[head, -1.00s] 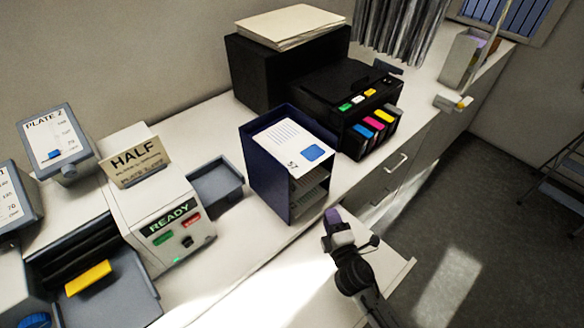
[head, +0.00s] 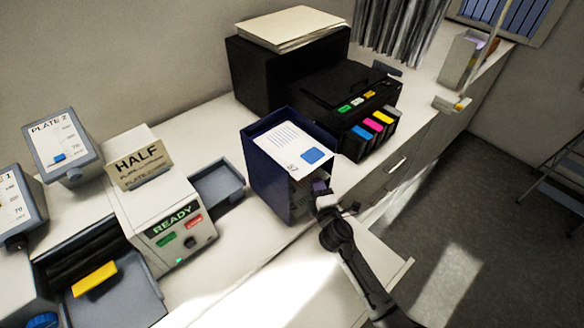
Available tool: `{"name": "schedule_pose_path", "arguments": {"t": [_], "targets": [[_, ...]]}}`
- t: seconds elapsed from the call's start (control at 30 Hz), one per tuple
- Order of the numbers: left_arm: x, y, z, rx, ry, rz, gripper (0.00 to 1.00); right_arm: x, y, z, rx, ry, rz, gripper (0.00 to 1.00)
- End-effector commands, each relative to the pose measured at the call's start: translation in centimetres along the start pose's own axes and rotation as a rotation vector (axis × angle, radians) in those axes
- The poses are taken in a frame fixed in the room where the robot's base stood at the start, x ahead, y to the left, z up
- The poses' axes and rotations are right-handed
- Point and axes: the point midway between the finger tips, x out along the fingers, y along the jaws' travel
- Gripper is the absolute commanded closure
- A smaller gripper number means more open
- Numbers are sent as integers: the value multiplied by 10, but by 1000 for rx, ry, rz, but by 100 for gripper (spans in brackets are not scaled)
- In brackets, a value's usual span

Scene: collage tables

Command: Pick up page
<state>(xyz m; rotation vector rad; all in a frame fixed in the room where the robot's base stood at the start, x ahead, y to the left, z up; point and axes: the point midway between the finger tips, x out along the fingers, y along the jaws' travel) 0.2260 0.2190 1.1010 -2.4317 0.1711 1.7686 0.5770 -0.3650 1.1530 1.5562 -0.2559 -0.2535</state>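A white page (head: 283,140) with printed lines and a blue square lies on top of the dark blue open-fronted holder (head: 266,178) on the counter. My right gripper (head: 320,187) is at the front opening of the holder, below the page's near edge, and covers part of the inner shelves. I cannot tell whether its fingers are open or shut, or whether they touch anything inside. My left gripper is not in view.
A black printer (head: 345,92) with coloured cartridges stands behind the holder, near a paper stack (head: 291,27). A white machine (head: 160,205) with a HALF sign (head: 138,164) and a grey tray (head: 217,185) is left. An open drawer (head: 300,285) sits beneath my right arm.

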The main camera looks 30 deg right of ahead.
Motion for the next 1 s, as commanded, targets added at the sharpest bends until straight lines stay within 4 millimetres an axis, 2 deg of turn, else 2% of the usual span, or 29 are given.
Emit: {"name": "schedule_pose_path", "arguments": {"t": [0.13, 0.4, 0.77, 1.0], "targets": [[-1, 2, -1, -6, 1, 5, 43, 11, 0, 0, 0, 0, -1, 67], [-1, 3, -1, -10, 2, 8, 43, 12, -1, 0, 0, 0, -1, 67], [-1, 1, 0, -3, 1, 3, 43, 12, -1, 0, 0, 0, -1, 100], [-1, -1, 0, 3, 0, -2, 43, 12, -1, 0, 0, 0, -1, 100]]}}
